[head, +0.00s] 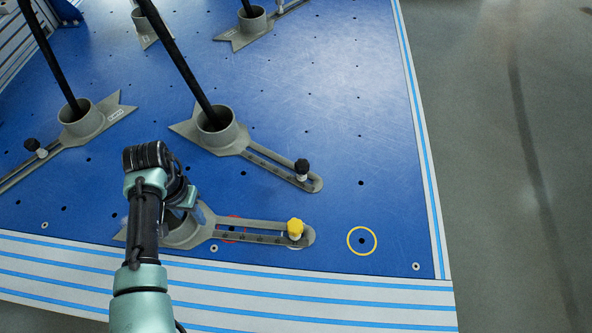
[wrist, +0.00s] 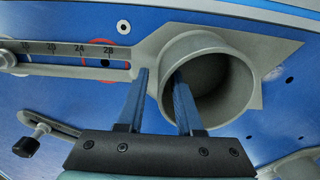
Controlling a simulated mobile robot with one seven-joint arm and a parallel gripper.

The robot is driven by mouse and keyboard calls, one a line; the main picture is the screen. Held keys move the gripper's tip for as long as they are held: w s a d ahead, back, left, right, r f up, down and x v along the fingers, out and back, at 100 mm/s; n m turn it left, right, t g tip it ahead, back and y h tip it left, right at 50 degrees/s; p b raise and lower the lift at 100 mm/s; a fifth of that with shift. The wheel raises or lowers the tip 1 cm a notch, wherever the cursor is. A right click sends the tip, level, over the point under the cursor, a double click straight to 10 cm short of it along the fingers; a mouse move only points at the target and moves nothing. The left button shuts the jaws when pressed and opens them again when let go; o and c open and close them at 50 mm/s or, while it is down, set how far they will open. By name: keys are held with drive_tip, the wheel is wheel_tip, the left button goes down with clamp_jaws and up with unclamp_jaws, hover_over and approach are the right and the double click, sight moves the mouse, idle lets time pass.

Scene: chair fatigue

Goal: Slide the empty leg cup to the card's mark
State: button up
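The empty leg cup (head: 185,236) is a grey open cup on a slotted arm, partly hidden behind my gripper (head: 187,200) in the head view. In the wrist view its round mouth (wrist: 236,85) is empty. My gripper (wrist: 162,85) is open there, one finger outside the cup's left wall and one over its mouth; contact is unclear. The slotted arm bears a numbered scale (wrist: 65,50) and ends at a yellow knob (head: 295,228). A red ring (wrist: 98,72) shows around a hole at the slot; a yellow ring (head: 361,240) circles a hole right of the knob. I see no card.
A cup holding a black chair leg (head: 215,130) stands just behind, its arm ending at a black knob (head: 302,167). Another occupied cup (head: 82,118) is at left, with more at the back. The blue plate (head: 360,110) is bare at right, up to its striped edge.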

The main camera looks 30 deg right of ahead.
drive_tip(key=shift+r+p, duration=3)
drive_tip(key=shift+p, duration=0.15)
